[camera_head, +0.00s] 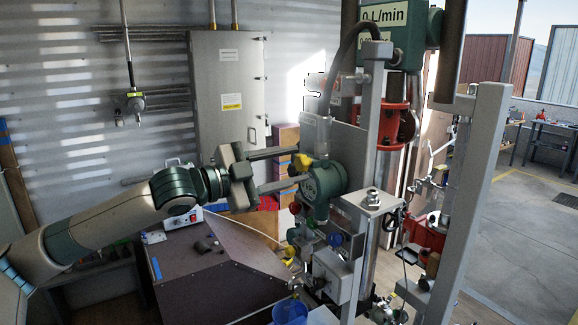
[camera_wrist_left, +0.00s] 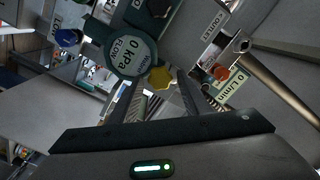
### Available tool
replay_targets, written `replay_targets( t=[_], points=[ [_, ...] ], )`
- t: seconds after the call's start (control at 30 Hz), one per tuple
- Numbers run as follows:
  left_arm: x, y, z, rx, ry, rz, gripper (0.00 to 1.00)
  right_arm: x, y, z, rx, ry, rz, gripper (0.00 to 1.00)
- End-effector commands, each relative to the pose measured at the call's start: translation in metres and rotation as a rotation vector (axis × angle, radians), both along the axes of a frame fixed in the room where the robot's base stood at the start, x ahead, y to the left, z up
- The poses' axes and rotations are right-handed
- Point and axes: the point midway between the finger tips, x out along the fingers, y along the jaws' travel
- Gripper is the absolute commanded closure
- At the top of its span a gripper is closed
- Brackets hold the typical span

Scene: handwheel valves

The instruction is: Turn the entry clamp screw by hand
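A yellow knob (camera_head: 303,161), which I take to be the entry clamp screw, sticks out on the left of a round green gauge housing (camera_head: 324,181). In the left wrist view the yellow knob (camera_wrist_left: 159,77) shows beside the round "0 kPa" dial (camera_wrist_left: 134,48). My left gripper (camera_head: 301,166) reaches in from the left with its two fingers apart, and the knob shows at the gap between the fingertips. The left wrist view shows the fingers (camera_wrist_left: 161,80) on either side of it. I cannot tell whether either finger touches it. My right gripper is not in view.
Grey posts and a plate (camera_head: 347,140) crowd close around the gauge. Below it are a blue knob (camera_head: 334,240) and small valves. In the left wrist view, an orange-red knob (camera_wrist_left: 220,72) sits right of the fingers. A dark sloped bench (camera_head: 215,270) lies beneath my arm.

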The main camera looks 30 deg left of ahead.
Motion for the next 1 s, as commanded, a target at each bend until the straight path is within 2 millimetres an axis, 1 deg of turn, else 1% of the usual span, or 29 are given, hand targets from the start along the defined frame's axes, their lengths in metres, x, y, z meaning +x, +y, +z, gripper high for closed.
replay_targets(
  t=[0.17, 0.53, 0.87, 1.0],
  points=[
    [-0.001, 0.001, -0.001, 0.000, 0.000, 0.000, 0.57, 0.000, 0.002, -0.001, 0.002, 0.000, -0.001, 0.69],
    [-0.016, 0.010, -0.001, 0.000, 0.002, 0.000, 0.57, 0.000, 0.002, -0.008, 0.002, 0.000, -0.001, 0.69],
    [-0.017, 0.010, 0.000, -0.003, 0.002, 0.000, 0.57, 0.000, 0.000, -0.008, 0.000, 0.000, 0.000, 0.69],
    [-0.017, 0.010, -0.001, -0.051, 0.031, -0.001, 0.57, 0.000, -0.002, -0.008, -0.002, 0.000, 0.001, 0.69]
  ],
)
